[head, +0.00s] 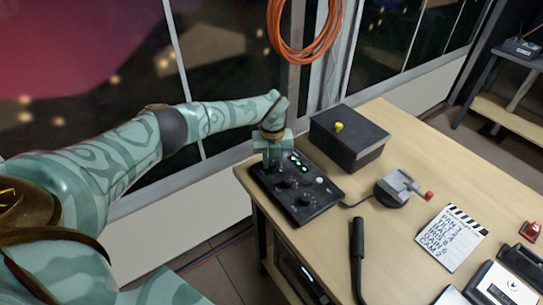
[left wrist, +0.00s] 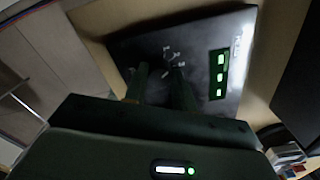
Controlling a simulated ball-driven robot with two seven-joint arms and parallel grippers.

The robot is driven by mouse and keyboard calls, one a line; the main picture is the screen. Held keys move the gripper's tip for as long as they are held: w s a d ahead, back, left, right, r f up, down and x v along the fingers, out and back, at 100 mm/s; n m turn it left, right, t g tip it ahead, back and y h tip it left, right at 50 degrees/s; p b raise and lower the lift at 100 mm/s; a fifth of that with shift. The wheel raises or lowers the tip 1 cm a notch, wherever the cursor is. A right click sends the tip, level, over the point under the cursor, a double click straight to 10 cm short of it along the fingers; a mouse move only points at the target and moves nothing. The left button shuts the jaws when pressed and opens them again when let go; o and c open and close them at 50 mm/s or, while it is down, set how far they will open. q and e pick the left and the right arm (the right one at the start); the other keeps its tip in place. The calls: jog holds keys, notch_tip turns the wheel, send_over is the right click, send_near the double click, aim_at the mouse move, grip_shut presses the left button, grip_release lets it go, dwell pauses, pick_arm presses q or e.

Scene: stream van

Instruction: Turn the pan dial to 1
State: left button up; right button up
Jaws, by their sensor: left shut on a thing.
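A black control panel (head: 316,205) with several dark knobs and green lights lies at the left end of the wooden desk. My left gripper (head: 272,164) points down over the panel's far left part and is shut on a dial there, which it mostly hides. In the left wrist view, the two fingers (left wrist: 160,80) reach down to the panel (left wrist: 204,40), beside small white scale marks (left wrist: 172,54). The dial's pointer and its setting cannot be read. My right gripper is out of view.
A black box (head: 350,142) with a yellow knob stands behind the panel. A grey joystick unit (head: 394,190), a black microphone-like stick (head: 358,255) and a slate with written settings (head: 451,238) lie to the right. An orange cable coil (head: 303,50) hangs behind.

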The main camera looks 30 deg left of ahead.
aim_at(273, 162)
pick_arm(q)
jog(key=n+p, duration=0.2)
jog(key=n, duration=0.3)
jog(key=shift+w+r+p, duration=0.1)
jog(key=shift+p, duration=0.3)
jog(key=shift+n, duration=0.4)
jog(key=o, duration=1)
notch_tip(273, 162, up, 16)
jog(key=p, duration=0.3)
